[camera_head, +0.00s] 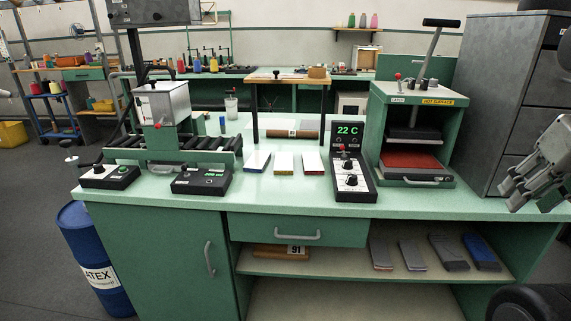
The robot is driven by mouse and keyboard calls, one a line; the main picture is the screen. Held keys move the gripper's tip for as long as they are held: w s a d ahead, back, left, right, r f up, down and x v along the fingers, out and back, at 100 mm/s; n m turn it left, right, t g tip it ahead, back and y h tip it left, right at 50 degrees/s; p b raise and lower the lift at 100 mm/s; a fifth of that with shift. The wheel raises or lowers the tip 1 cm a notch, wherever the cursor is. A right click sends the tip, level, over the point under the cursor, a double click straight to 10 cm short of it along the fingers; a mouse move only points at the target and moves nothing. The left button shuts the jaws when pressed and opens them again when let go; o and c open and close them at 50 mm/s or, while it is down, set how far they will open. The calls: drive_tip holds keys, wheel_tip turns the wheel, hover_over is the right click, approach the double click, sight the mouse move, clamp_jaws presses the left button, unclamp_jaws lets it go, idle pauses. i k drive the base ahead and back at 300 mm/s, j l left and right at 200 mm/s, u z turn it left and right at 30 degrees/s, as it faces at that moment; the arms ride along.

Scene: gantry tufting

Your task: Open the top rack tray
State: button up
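A grey cabinet (494,95) stands at the right end of the green bench. Stacked drawer-like fronts show on its right-hand face, and the topmost one (551,33) is partly cut off by the picture edge. These fronts look closed; I cannot tell for sure which of them is the rack's top tray. My gripper (520,196) hangs at the right edge, in front of the cabinet's lower part. Its fingers look spread, with nothing between them, and it appears apart from the cabinet.
The green bench (280,195) carries a heat press (415,130) with a red pad, a control box reading 22 C (350,170), and a roller machine (165,110). A closed drawer (298,231) is below. A blue drum (95,260) stands at left.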

sight(548, 84)
drive_tip(key=z, duration=1.1)
